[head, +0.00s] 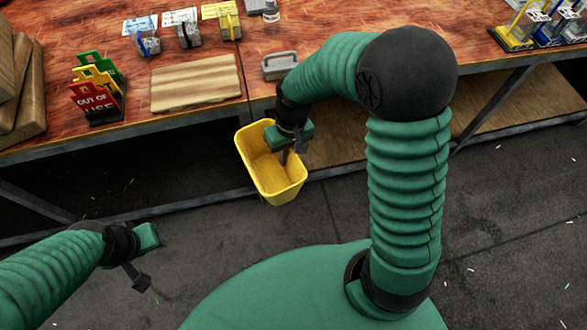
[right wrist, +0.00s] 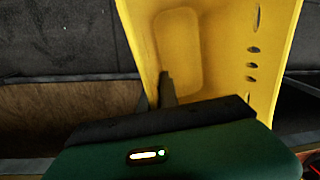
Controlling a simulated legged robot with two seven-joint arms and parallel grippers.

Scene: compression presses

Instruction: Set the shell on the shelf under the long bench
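A yellow open-topped shell (head: 257,143), like a small bin, hangs at the front edge of the long bench (head: 340,95), tilted toward me. My right gripper (head: 285,156) is at its right rim; it appears shut on the shell's wall. In the right wrist view the shell (right wrist: 215,60) rises beyond the gripper (right wrist: 167,90), one dark finger against its wall; the other finger is hidden. The brown wooden shelf (head: 345,147) lies low under the bench, behind and right of the shell. My left gripper (head: 143,262) is away at lower left, its fingers unclear.
The bench top holds out-of-use signs (head: 97,92), a wooden board (head: 196,83), a grey handled block (head: 279,65) and several tagged items at the back. A diagonal metal brace (head: 490,108) crosses before the shelf at right.

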